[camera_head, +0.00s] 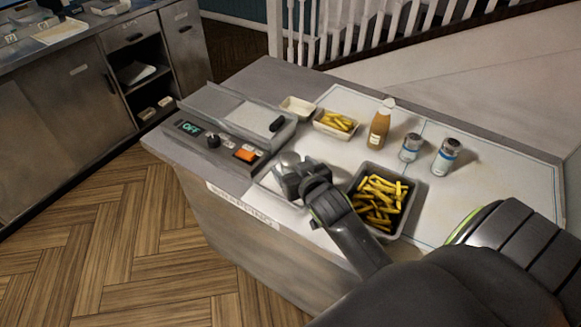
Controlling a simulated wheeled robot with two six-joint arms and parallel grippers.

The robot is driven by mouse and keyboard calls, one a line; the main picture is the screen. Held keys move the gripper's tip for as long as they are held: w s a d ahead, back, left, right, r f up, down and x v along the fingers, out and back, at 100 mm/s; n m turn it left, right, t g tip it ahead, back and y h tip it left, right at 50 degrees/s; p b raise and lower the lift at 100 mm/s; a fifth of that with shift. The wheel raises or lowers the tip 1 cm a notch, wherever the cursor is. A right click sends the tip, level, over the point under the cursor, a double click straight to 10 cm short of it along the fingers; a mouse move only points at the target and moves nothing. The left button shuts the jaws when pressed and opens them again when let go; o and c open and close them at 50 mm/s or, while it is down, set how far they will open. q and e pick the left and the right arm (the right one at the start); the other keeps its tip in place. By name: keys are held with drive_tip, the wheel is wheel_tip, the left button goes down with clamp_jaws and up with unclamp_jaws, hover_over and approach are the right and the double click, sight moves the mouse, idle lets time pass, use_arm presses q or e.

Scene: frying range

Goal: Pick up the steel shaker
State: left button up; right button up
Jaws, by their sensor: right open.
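My right gripper (289,176) is open near the front left of the worktop, just right of the fryer controls. Two upright grey-topped shakers with blue bands stand farther right: a smaller one (411,147) and a larger one (446,157). Both are well apart from my gripper. My left gripper is not in view.
A dark tray of fries (407,223) sits right of my right forearm. Behind are a small tray of fries (336,123), an empty pale tray (298,107) and a brown sauce bottle (380,126). The control panel (213,140) reads OFF. The worktop's right side is clear.

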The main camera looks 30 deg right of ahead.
drive_tip(key=shift+x, duration=1.3)
drive_tip(key=shift+s, duration=0.1)
drive_tip(key=c, duration=1.1)
